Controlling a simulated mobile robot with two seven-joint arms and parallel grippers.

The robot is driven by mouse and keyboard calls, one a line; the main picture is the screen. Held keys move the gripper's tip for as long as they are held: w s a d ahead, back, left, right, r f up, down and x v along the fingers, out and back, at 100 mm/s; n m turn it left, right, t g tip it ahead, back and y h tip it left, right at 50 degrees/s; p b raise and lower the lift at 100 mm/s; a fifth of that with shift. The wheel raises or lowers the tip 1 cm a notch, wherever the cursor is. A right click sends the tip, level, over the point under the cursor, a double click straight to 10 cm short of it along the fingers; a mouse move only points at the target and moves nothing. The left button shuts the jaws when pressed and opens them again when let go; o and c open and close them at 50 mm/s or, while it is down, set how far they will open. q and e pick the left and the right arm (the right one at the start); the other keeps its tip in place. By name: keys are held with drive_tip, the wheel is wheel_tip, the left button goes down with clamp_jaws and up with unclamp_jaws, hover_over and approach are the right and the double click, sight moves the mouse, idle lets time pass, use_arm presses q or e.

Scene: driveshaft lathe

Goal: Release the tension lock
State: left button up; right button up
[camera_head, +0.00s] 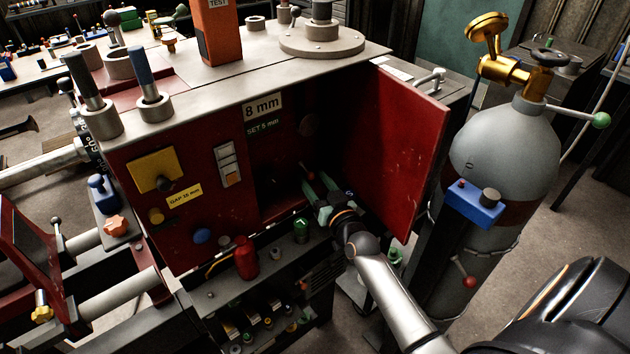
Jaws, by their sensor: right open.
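The red lathe housing (190,195) stands in the middle with its red door (395,140) swung open to the right. The dark compartment behind the door carries labels reading "8 mm" (262,107) and "SET 5 mm". My right gripper (316,184) is at the compartment's opening, left of the door. Its fingers are apart and point into the dark interior, with nothing visible between them. I cannot tell which part is the tension lock. The deep interior is in shadow. My left gripper is not in view.
A grey gas cylinder (500,155) with a brass valve and a green-knobbed lever (600,120) stands right of the door. A red cylindrical part (246,258) and a green part (301,229) stand on the ledge below the opening. Shafts and fittings crowd the left.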

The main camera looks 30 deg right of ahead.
drive_tip(key=shift+c, duration=0.3)
clamp_jaws()
